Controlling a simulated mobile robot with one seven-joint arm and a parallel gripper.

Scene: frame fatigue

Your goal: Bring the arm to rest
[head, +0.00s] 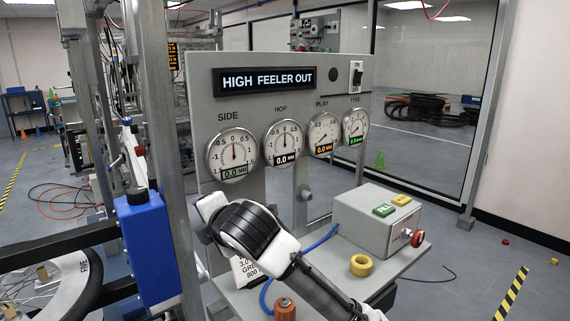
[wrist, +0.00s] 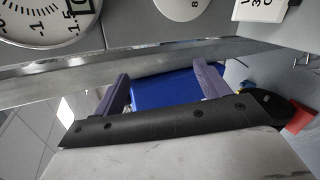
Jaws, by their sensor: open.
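My arm (head: 322,290) reaches up from the lower right in the head view and ends in front of the grey gauge panel (head: 345,72). A blue box (wrist: 165,94) shows beyond the fingers, apparently the blue box (head: 150,245) on the left in the head view. I cannot tell the gap between the fingers and the box.
The panel carries several dials and a sign (head: 265,80) reading "HIGH FEELER OUT". A metal post (head: 160,120) and wheel (head: 78,265) are left. Floor at right is mostly clear.

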